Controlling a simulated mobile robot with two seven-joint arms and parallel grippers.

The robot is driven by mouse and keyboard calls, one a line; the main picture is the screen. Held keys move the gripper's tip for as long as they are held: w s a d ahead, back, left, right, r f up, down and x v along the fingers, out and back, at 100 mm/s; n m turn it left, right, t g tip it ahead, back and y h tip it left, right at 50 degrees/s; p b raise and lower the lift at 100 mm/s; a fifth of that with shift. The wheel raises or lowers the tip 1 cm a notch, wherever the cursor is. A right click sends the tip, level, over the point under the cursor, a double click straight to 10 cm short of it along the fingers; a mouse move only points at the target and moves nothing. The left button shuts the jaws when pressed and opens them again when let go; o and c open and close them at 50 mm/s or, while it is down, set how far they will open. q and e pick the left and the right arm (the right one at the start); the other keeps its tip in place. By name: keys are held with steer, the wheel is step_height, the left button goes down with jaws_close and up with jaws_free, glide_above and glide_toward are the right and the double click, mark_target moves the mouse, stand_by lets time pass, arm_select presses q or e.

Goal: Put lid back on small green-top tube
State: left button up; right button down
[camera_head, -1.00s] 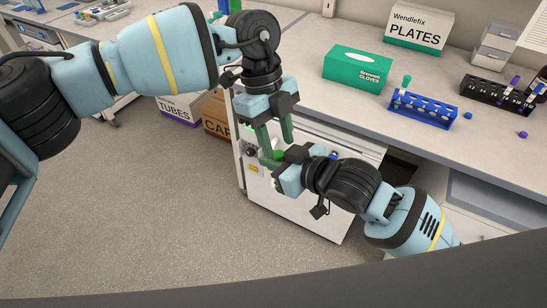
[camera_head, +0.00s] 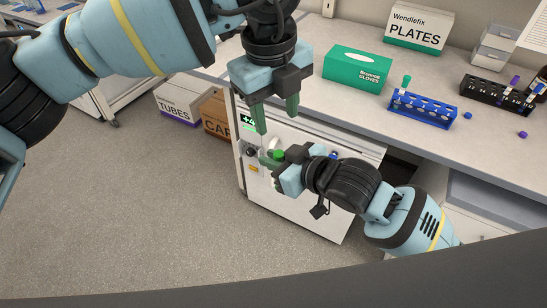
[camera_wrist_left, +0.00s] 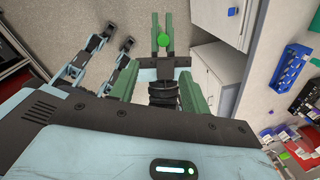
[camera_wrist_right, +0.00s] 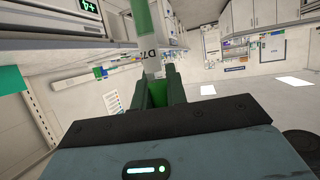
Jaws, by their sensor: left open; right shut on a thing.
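My right gripper (camera_head: 273,161) is shut on a small tube, which it holds upright in the air in front of the bench. The tube's white body with dark lettering shows in the right wrist view (camera_wrist_right: 152,58).
A black rack (camera_head: 497,92), a green glove box (camera_head: 357,69) and a plates box (camera_head: 418,27) stand nearby. A white cabinet (camera_head: 320,205) lies behind my right gripper.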

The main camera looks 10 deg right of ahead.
mark_target(279, 153)
arm_select(q)
steer(key=shift+s+a+r+t, duration=0.15)
steer(key=shift+r+t, duration=0.35)
steer(key=shift+r, duration=0.35)
steer(key=shift+f, duration=0.15)
steer(key=f, duration=0.4)
steer(key=w+f, duration=0.1)
steer(key=f, duration=0.2)
steer(key=w+d+f, duration=0.1)
steer(key=f, duration=0.3)
steer(key=shift+f, duration=0.3)
steer(key=shift+s, duration=0.1)
steer(key=c, duration=0.9)
steer(key=o, duration=1)
steer(key=shift+o, duration=0.2)
steer(key=shift+r, duration=0.15)
